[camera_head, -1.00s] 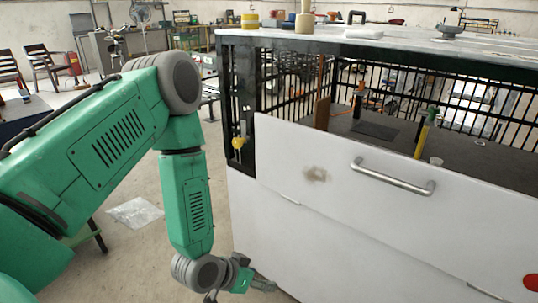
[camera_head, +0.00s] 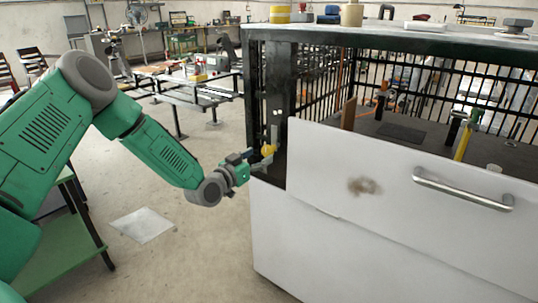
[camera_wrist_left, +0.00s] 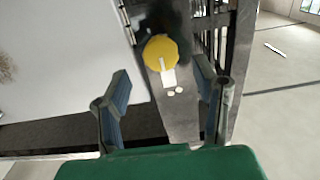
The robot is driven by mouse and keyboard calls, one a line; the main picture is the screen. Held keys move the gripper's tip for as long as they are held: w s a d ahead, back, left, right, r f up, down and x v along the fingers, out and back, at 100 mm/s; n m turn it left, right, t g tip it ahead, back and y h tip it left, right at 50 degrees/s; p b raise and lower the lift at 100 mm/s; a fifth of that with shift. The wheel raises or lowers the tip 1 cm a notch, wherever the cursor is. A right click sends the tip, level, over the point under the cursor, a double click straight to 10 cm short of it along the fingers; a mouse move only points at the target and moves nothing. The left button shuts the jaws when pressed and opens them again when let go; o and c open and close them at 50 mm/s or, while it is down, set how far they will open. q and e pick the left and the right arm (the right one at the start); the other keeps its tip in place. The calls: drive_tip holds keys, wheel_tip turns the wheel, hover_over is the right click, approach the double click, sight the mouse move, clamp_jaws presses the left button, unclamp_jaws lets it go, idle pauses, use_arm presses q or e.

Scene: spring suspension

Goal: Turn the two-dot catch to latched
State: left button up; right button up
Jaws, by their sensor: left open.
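The catch is a yellow round knob (camera_head: 269,150) on the black corner post (camera_head: 281,80) of the cabinet. In the left wrist view the yellow knob (camera_wrist_left: 160,50) has a pale pointer strip on it, with two pale dots (camera_wrist_left: 174,92) on the post beside the strip. My left gripper (camera_head: 259,158) is at the knob in the head view. In the left wrist view my left gripper (camera_wrist_left: 163,82) is open, its blue-grey fingers apart with the dots between them and the knob just beyond. I cannot tell whether a finger touches it. My right gripper is not in view.
A white front panel (camera_head: 330,235) with a metal handle (camera_head: 463,188) stands right of the post. Black bars (camera_head: 305,80) enclose the cabinet's inside. A green stand (camera_head: 70,235) is at lower left. Floor between it and the cabinet is mostly free.

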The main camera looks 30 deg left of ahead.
sight(265, 152)
use_arm(q)
drive_tip(key=w, duration=0.2)
drive_tip(key=w+a, duration=0.1)
drive_tip(key=w, duration=0.1)
drive_tip(key=shift+f+b, duration=0.35)
drive_tip(key=shift+b, duration=0.05)
drive_tip(key=shift+w+d+r, duration=0.2)
drive_tip(key=shift+w+d, duration=0.2)
drive_tip(key=shift+w, duration=0.1)
drive_tip(key=shift+d+r, duration=0.15)
drive_tip(key=shift+d, duration=0.3)
drive_tip(key=shift+a, duration=0.25)
drive_tip(key=c, duration=1.2)
drive_tip(key=shift+a+f, duration=0.2)
clamp_jaws()
